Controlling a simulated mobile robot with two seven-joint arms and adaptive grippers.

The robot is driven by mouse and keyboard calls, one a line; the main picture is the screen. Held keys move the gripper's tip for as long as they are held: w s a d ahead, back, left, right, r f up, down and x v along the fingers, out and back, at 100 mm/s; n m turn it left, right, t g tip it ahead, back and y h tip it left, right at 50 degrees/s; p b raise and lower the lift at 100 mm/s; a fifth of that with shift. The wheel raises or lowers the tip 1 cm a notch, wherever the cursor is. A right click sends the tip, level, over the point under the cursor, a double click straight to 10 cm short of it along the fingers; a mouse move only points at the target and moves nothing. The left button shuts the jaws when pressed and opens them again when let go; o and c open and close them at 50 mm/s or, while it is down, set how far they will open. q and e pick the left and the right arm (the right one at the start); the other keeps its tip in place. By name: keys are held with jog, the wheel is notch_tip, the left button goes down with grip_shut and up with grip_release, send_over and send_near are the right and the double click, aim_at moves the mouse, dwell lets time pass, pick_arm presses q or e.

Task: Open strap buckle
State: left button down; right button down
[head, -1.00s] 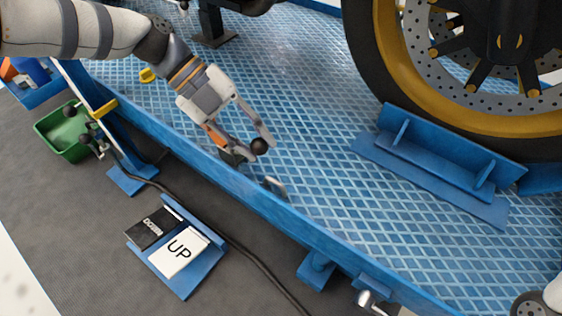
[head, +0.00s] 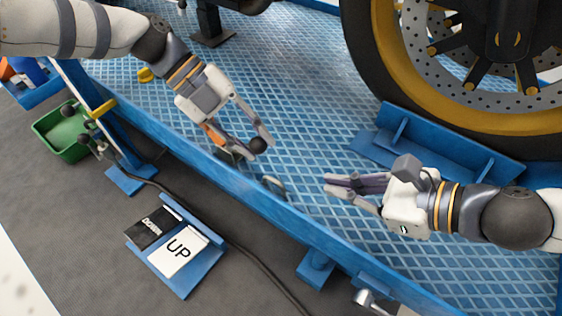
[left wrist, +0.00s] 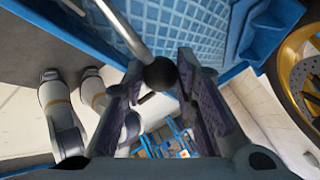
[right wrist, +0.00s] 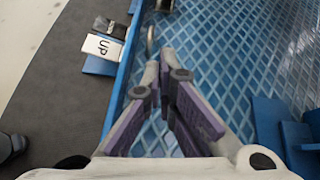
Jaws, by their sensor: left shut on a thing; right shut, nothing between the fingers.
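A black ball knob (head: 257,145) sits between the fingertips of my left gripper (head: 256,147), low over the blue platform's near edge. In the left wrist view the ball (left wrist: 160,74) tops a grey metal rod, and the fingers flank it. A dark part (head: 230,157) beside the gripper is partly hidden; I cannot tell whether it is the buckle body. My right gripper (head: 328,184) is shut and empty, right of the loop. No strap shows clearly.
A blue rail (head: 210,175) edges the patterned platform (head: 290,85). A wheel (head: 385,65) and blue wheel chock (head: 440,145) stand behind my right arm. The UP/DOWN pedal (head: 178,250), a cable and a green bin (head: 62,140) are on the floor.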

pick_arm(q)
jog(key=shift+s+d, duration=0.1)
pick_arm(e)
jog(key=shift+w+a+f, duration=0.1)
jog(key=shift+w+f, duration=0.15)
jog(key=x, duration=0.8)
jog(key=shift+w+a+f, duration=0.15)
jog(key=shift+w+a, duration=0.05)
jog(key=shift+a, duration=0.1)
jog(key=shift+w+a+r, duration=0.35)
jog(key=shift+a+r, duration=0.15)
jog(key=shift+a, duration=0.1)
jog(key=shift+w+a+r, duration=0.3)
jog(key=shift+a+r, duration=0.15)
jog(key=shift+a, duration=0.2)
jog(key=shift+w+a+r, duration=0.1)
jog(key=shift+a+r, duration=0.15)
jog(key=shift+r, duration=0.05)
jog(key=shift+w+a+r, duration=0.1)
jog(key=shift+a+r, duration=0.15)
jog(key=shift+r, duration=0.2)
jog(key=shift+w+a+r, duration=0.1)
jog(key=shift+a+r, duration=0.15)
jog(key=shift+r, duration=0.2)
pick_arm(q)
jog(key=c, duration=1.5)
grip_release()
jog(key=shift+c, duration=0.2)
pick_arm(e)
jog(key=shift+f, duration=0.1)
